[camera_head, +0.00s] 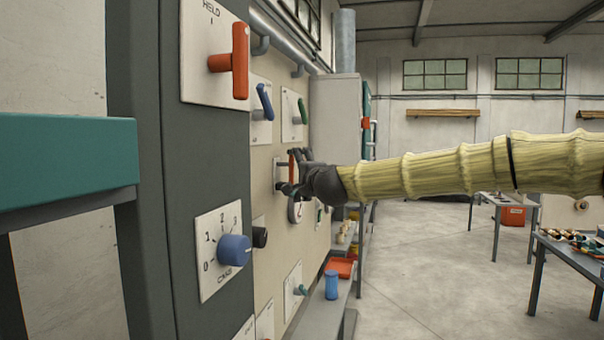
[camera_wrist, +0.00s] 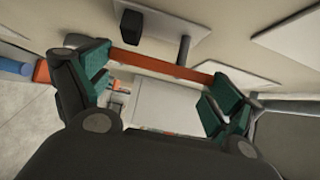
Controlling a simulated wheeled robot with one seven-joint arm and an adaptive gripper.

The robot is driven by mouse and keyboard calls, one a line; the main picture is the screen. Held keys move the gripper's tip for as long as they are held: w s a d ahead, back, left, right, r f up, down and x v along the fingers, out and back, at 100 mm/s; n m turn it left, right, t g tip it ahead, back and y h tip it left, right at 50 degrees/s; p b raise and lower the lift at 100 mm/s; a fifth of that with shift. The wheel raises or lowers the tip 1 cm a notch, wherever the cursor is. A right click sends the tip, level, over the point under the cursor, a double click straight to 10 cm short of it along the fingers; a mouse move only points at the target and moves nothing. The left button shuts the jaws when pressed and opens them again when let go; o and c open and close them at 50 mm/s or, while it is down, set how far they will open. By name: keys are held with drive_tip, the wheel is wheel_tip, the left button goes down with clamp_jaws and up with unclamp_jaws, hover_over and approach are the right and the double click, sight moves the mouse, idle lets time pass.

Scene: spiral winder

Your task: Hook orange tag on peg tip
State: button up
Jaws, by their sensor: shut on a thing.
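The orange tag (camera_wrist: 160,63) is a flat strip in the wrist view, spanning between the two green-padded fingers of my gripper (camera_wrist: 158,78). My gripper is shut on it, one finger at each end. A grey peg (camera_wrist: 184,47) stands out from a pale plate (camera_wrist: 222,20) just beyond the strip. The peg's end meets the strip's edge in the picture; I cannot tell whether they touch or whether the peg passes through a hole. In the head view my gripper (camera_head: 290,178) is close to the panel, with the tag (camera_head: 292,165) upright and partly hidden by the fingers.
A shelf below holds a blue container (camera_head: 332,285) and a red tray (camera_head: 341,267).

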drive_tip(key=shift+w+a+f, duration=0.2)
drive_tip(key=shift+a+f, duration=0.1)
drive_tip(key=shift+a, duration=0.35)
drive_tip(key=shift+a+f+b, duration=0.3)
drive_tip(key=shift+a+b, duration=0.05)
drive_tip(key=shift+b, duration=0.15)
drive_tip(key=shift+c, duration=1.4)
